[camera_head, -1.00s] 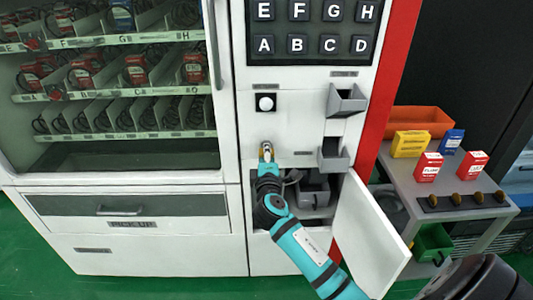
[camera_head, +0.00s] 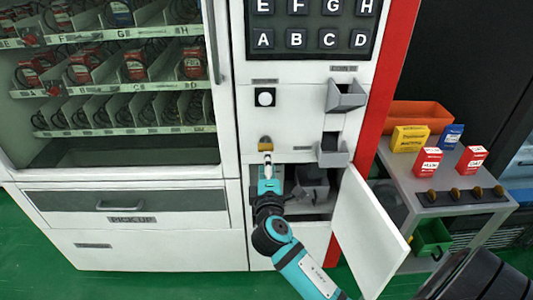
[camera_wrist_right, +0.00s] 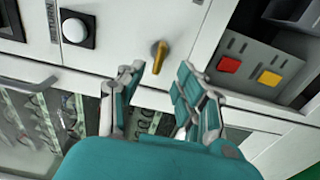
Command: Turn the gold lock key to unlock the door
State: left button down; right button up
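The gold lock key (camera_head: 265,144) is a small knob on the white front of the machine, below a round white button (camera_head: 265,97). In the right wrist view the key (camera_wrist_right: 159,57) lies beyond and between the fingertips, clear of them. My right gripper (camera_head: 267,158) is just below the key in the head view; its fingers are apart and empty in the wrist view (camera_wrist_right: 160,80). The small white door (camera_head: 370,235) stands swung open to the right of its compartment (camera_head: 315,195). The arm hides part of that compartment. My left gripper is not in view.
Two grey bins (camera_head: 346,95) (camera_head: 332,149) jut out right of the key. A grey side table (camera_head: 400,170) holds an orange tray (camera_head: 420,114) and several small boxes. Red (camera_wrist_right: 229,64) and yellow (camera_wrist_right: 268,79) buttons show inside the compartment.

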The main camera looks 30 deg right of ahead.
jog(key=v, duration=0.4)
jog(key=shift+s+a, duration=0.1)
jog(key=shift+s, duration=0.05)
jog(key=shift+f, duration=0.1)
jog(key=s+a+f+g+y+p, duration=0.1)
jog(key=s+a+f+g+y, duration=0.1)
jog(key=f, duration=0.9)
jog(key=s+a+f+m+g+y, duration=0.1)
jog(key=s+a+f+g+y, duration=0.15)
jog(key=f, duration=0.95)
jog(key=s+a+f+g+y+p, duration=0.1)
jog(key=s+f+g+y, duration=0.1)
jog(key=f, duration=0.9)
jog(key=s+a+f+m+g+y+p, duration=0.1)
jog(key=s+a+f+m+g+y, duration=0.2)
jog(key=s+f, duration=1.05)
jog(key=s+f+m+g, duration=0.2)
jog(key=s+f, duration=0.1)
jog(key=s, duration=0.8)
jog(key=s+f+m+g+p, duration=0.1)
jog(key=s+f+m+g, duration=0.1)
jog(key=s, duration=0.9)
notch_tip(320, 180, down, 3)
jog(key=shift+s+d+r+m+g, duration=0.25)
jog(key=shift+s+d+m+g, duration=0.1)
jog(key=shift+m, duration=0.25)
jog(key=shift+o, duration=0.4)
